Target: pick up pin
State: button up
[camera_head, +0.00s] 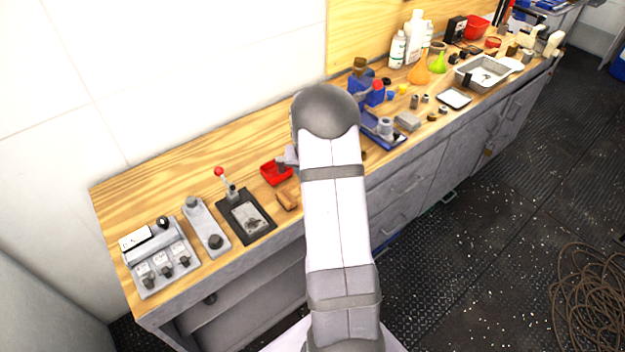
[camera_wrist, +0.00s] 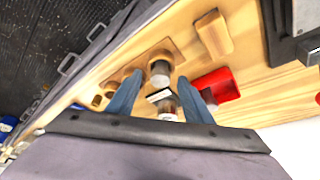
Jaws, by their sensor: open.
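In the wrist view, a short metal cylinder (camera_wrist: 160,73) stands by a wooden block just past my fingertips; it may be the pin, but I cannot tell for sure. My gripper (camera_wrist: 160,78) is open, its two blue-grey fingers spread on either side of a small pale piece (camera_wrist: 159,95) and another small part below it. Nothing is visibly held. In the head view, my own arm hides most of my gripper and the bench beneath it.
A red tray (camera_head: 276,172) lies close to the right finger in the wrist view. A loose wooden block (camera_head: 288,197) and a black-framed plate with a red-knobbed lever (camera_head: 246,217) are nearby. Bottles and parts crowd the bench's far end. The bench's front edge is close.

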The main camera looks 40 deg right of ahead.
grip_shut()
jog(key=shift+r, duration=0.2)
notch_tip(320, 180, up, 10)
jog(key=b, duration=0.3)
jog(key=w+d+r+p, duration=0.1)
jog(key=w+d+p, duration=0.6)
jog(key=w+p, duration=0.3)
jog(key=shift+w+r+p, duration=0.3)
jog(key=shift+w+p, duration=0.1)
jog(key=shift+w, duration=0.65)
